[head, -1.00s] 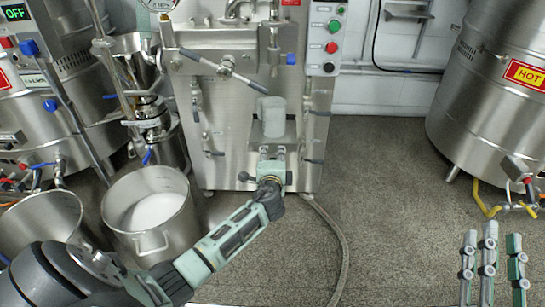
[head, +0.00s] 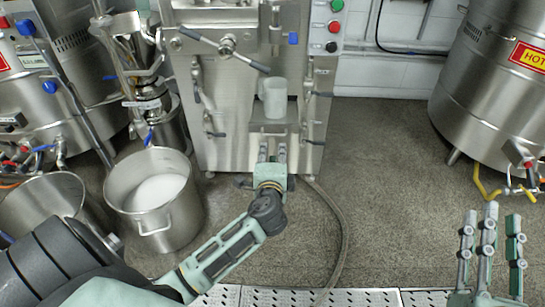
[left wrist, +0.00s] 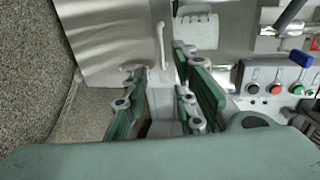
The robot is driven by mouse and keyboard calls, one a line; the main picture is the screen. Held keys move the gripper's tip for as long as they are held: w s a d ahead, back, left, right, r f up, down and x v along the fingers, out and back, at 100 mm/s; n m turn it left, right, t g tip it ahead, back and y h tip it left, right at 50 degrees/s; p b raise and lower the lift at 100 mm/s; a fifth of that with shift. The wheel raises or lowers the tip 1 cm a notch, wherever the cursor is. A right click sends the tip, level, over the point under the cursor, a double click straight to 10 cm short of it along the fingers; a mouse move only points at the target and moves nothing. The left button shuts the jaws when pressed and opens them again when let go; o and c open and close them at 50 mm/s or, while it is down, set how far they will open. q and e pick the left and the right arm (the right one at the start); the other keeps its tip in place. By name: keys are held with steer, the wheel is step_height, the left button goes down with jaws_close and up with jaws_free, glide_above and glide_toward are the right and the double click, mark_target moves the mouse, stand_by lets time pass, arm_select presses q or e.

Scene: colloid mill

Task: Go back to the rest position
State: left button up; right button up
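My left gripper (head: 272,150) reaches toward the front of the steel mill (head: 227,110). Its fingers are spread with nothing between them, as the left wrist view also shows (left wrist: 158,95). A whitish cup (head: 275,98) stands upright on a small shelf of the mill, beyond and apart from the fingertips. A pale form, probably this cup (left wrist: 197,32), shows beyond the fingers in the left wrist view. My right gripper (head: 498,225) is at the lower right, fingers pointing up, spread and empty.
A steel pot with white contents (head: 152,226) and another pot (head: 40,202) stand at the left. A large tank with a HOT sign (head: 495,90) stands at the right. A grey hose (head: 340,225) lies on the floor. The floor right of the mill is clear.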

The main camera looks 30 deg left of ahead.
arm_select(q)
steer(key=shift+s+d, duration=0.2)
steer(key=shift+s, duration=0.15)
stand_by(0.3)
